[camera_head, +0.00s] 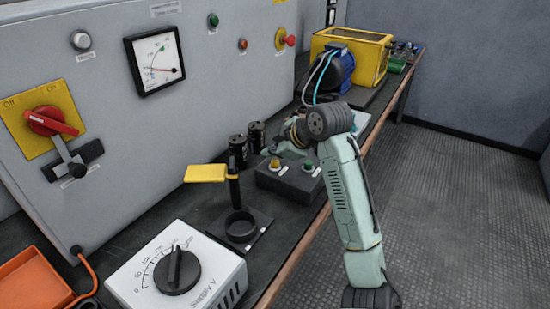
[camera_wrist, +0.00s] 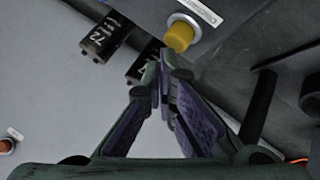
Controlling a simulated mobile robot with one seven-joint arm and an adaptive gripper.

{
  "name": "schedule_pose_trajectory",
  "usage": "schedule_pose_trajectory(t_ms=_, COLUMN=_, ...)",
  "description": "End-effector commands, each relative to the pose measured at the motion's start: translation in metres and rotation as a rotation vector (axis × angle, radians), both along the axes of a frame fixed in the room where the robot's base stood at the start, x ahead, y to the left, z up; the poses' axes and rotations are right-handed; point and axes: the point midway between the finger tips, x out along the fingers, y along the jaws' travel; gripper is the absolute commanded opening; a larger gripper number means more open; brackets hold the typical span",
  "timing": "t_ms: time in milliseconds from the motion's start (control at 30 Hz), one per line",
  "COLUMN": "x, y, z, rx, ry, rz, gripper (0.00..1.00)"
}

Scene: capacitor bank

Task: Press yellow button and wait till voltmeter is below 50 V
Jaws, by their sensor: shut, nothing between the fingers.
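The yellow button (camera_head: 275,163) stands on a dark control box (camera_head: 287,184) on the bench, left of a green button (camera_head: 309,165). My gripper (camera_head: 272,150) is over the box, close to the yellow button. In the wrist view the shut, empty fingertips (camera_wrist: 168,62) lie just below the yellow button (camera_wrist: 179,36) in the picture; I cannot tell whether they touch it. The voltmeter (camera_head: 155,60) is a white square dial with a black frame on the grey cabinet. Its needle points to the right; the figures are too small to read.
Dark capacitors (camera_head: 238,150) stand behind the box. A white supply dial box (camera_head: 175,270) sits in front. A blue motor (camera_head: 338,72) is beyond my arm. Floor at right is clear.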

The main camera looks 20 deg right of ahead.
Motion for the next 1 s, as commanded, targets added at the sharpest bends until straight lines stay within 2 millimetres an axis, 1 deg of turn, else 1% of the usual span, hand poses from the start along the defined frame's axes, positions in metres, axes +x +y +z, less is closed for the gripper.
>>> schedule_pose_trajectory(t_ms=33, x=0.000, y=0.000, z=0.005, rx=0.000, ry=0.000, rz=0.000, gripper=0.00)
schedule_pose_trajectory(t_ms=100, x=0.000, y=0.000, z=0.007, rx=0.000, ry=0.000, rz=0.000, gripper=0.00)
schedule_pose_trajectory(t_ms=400, x=0.000, y=0.000, z=0.007, rx=0.000, ry=-0.001, rz=-0.001, gripper=0.00)
schedule_pose_trajectory(t_ms=533, x=0.000, y=0.000, z=0.012, rx=0.000, ry=-0.002, rz=0.001, gripper=0.00)
schedule_pose_trajectory(t_ms=1000, x=0.000, y=0.000, z=0.056, rx=0.001, ry=-0.001, rz=0.001, gripper=0.00)
